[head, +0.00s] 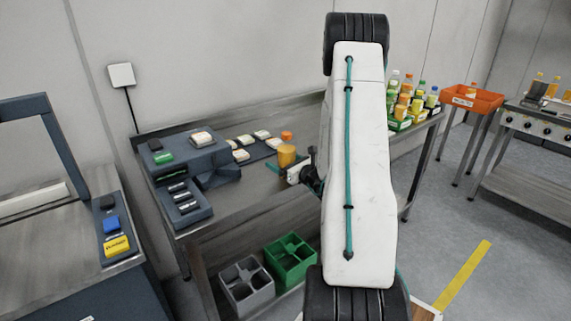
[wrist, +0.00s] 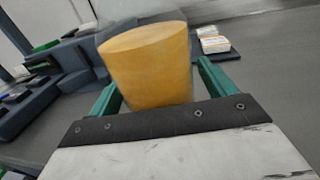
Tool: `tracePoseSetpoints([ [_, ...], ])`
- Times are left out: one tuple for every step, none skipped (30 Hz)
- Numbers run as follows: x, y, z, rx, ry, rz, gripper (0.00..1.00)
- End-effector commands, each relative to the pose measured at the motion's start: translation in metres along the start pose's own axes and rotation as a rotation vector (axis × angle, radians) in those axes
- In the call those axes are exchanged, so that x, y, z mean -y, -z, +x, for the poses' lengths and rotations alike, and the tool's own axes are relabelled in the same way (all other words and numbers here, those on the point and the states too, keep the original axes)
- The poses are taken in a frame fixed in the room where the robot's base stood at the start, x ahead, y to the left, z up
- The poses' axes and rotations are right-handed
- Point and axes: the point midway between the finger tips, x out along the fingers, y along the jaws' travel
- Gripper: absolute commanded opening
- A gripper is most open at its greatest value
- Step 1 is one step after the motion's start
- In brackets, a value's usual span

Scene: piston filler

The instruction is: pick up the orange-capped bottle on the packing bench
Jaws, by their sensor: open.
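The orange-capped bottle (head: 286,156) stands upright on the packing bench (head: 240,205), its amber body below an orange cap. My gripper (head: 291,169) is open at the bottle, low beside its body, with green fingers. In the wrist view the amber body (wrist: 150,68) fills the space between the two fingers of my gripper (wrist: 158,88). The right finger seems to have a small gap to it; contact on the left cannot be told. The cap cannot be made out in the wrist view.
A dark device (head: 190,165) and small labelled packs (head: 242,155) lie left of the bottle. Several other bottles (head: 408,98) stand at the bench's far right end. Grey (head: 246,286) and green (head: 290,260) crates sit below. Bare bench lies in front of the bottle.

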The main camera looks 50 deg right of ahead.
Motion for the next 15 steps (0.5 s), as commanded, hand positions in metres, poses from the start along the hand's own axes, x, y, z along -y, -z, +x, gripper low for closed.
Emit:
tracePoseSetpoints([
  [-0.0001,0.0001,0.0018,0.000,0.000,0.000,0.83],
  [-0.0001,0.0001,0.0022,0.000,0.000,0.000,0.83],
  [0.0001,0.0001,0.0023,0.000,0.000,0.000,0.83],
  [0.0001,0.0000,0.0022,0.000,0.000,0.000,0.83],
  [0.0001,0.0000,0.0021,0.000,0.000,0.000,0.83],
  [0.0001,0.0000,0.0021,0.000,0.000,0.000,0.83],
  [0.0001,0.0000,0.0020,0.000,0.000,0.000,0.83],
  [0.0001,0.0000,0.0020,0.000,0.000,0.000,0.78],
  [0.0001,-0.0001,0.0020,0.000,0.000,0.000,0.66],
  [0.0000,-0.0001,0.0020,0.000,0.000,0.000,0.58],
  [0.0001,-0.0001,0.0020,0.000,0.000,0.000,0.50],
  [0.0000,-0.0001,0.0020,0.000,0.000,0.000,0.39],
  [0.0000,-0.0001,0.0020,0.000,0.000,0.000,0.30],
  [0.0000,-0.0001,0.0020,0.000,0.000,0.000,0.22],
  [0.0002,-0.0007,0.0021,0.001,0.000,-0.001,0.21],
])
